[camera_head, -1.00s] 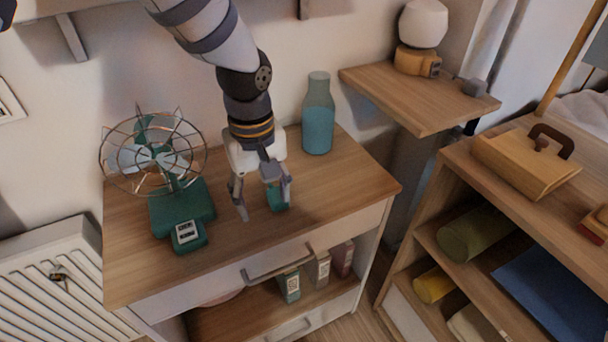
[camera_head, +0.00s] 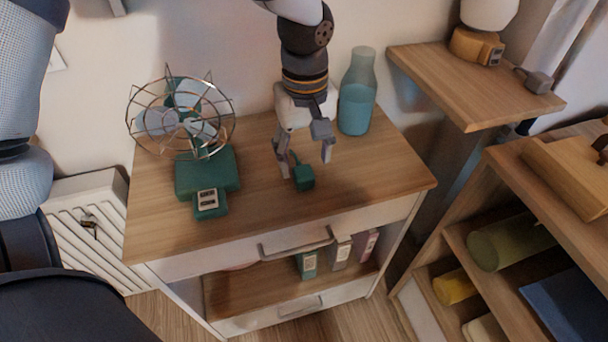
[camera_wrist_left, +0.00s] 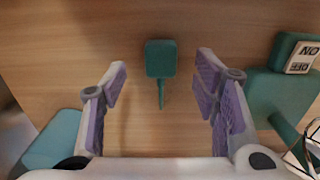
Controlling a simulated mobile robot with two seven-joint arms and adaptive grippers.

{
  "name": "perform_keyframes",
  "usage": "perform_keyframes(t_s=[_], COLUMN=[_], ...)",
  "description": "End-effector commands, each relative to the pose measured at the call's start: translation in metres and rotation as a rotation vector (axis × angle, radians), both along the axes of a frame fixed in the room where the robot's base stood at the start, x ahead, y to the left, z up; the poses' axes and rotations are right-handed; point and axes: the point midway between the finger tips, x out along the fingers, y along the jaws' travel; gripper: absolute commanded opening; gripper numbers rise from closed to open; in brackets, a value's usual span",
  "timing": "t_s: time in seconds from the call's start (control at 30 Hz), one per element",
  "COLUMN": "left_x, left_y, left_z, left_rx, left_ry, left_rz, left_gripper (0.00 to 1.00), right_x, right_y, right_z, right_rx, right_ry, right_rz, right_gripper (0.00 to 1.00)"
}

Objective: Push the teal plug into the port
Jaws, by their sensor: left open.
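The teal plug (camera_head: 303,178) lies on the wooden top of the cabinet. In the left wrist view the plug (camera_wrist_left: 161,57) is a rounded teal block with a thin stem or cord toward my gripper. My left gripper (camera_head: 306,168) points down just above and behind the plug, open and empty. In the left wrist view the fingers of the left gripper (camera_wrist_left: 161,75) stand apart on either side, with the plug ahead between them and clear of both. I cannot make out the port in any view. My right gripper is not in view.
A teal fan (camera_head: 207,172) with a wire cage and an ON/OFF switch (camera_head: 209,203) stands left of the plug. A blue bottle (camera_head: 357,100) stands behind, to the right. A wall shelf (camera_head: 470,85) holds a small grey block (camera_head: 534,80). The cabinet's right front top is clear.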

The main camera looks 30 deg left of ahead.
Motion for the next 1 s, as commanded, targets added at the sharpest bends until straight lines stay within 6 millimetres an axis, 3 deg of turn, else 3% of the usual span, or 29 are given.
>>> perform_keyframes(t_s=[0.37,0.77,0.9,1.0], left_x=[0.001,0.002,0.002,0.002], left_y=[0.004,0.004,0.004,0.004], left_z=[-0.049,-0.051,-0.051,-0.051], left_rx=[0.000,-0.001,-0.001,-0.001], left_ry=[0.004,-0.002,-0.002,-0.002], left_rz=[0.000,0.000,0.000,0.000], left_gripper=[0.55,0.55,0.23,0.07], right_x=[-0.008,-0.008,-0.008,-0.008], right_y=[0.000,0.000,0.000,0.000], right_z=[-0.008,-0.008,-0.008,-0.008], right_rx=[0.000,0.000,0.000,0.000], right_ry=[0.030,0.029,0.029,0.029], right_rz=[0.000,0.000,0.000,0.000], right_gripper=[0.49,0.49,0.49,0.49])
